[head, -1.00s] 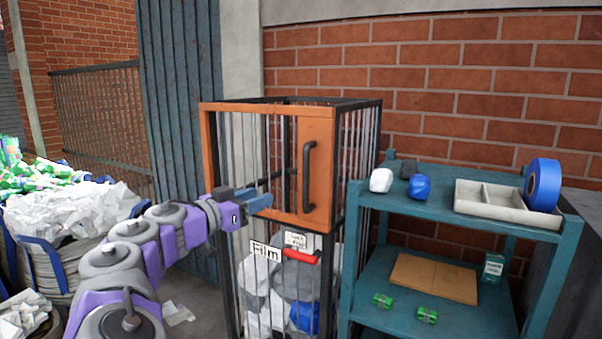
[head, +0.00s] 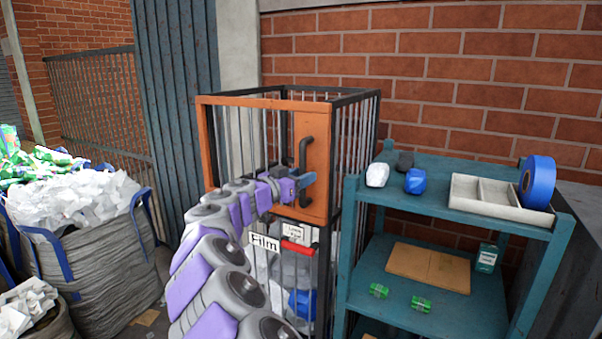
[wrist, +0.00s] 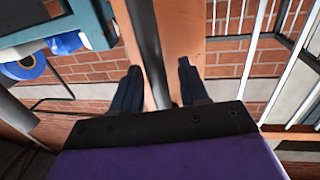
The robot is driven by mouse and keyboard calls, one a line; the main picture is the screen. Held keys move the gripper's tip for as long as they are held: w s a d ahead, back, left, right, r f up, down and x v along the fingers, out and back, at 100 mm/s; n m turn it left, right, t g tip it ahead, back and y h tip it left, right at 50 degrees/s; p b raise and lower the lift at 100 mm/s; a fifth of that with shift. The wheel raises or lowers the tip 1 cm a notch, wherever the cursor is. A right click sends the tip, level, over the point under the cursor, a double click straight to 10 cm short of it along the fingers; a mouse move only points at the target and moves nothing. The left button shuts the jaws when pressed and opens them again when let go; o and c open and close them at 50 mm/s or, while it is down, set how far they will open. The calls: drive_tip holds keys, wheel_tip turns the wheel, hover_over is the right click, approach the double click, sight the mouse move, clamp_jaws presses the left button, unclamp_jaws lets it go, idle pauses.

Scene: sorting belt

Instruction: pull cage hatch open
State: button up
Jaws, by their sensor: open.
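The cage hatch (head: 314,130) is an orange-framed barred door on the upper part of the cage. It looks closed. Its dark vertical handle (head: 303,158) is on the orange panel at the right. My gripper (head: 306,180) is at the lower part of this handle. In the wrist view the handle (wrist: 146,45) runs between the two open fingers of my gripper (wrist: 160,82), with a gap on each side. The orange panel (wrist: 183,50) lies behind it.
A teal shelf (head: 450,200) with small items stands close on the right. Sacks of waste (head: 95,275) stand at the left.

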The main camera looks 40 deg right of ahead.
drive_tip(key=shift+d, duration=0.5)
drive_tip(key=shift+a, duration=0.1)
drive_tip(key=shift+c, duration=0.3)
drive_tip(key=shift+a, duration=0.1)
clamp_jaws()
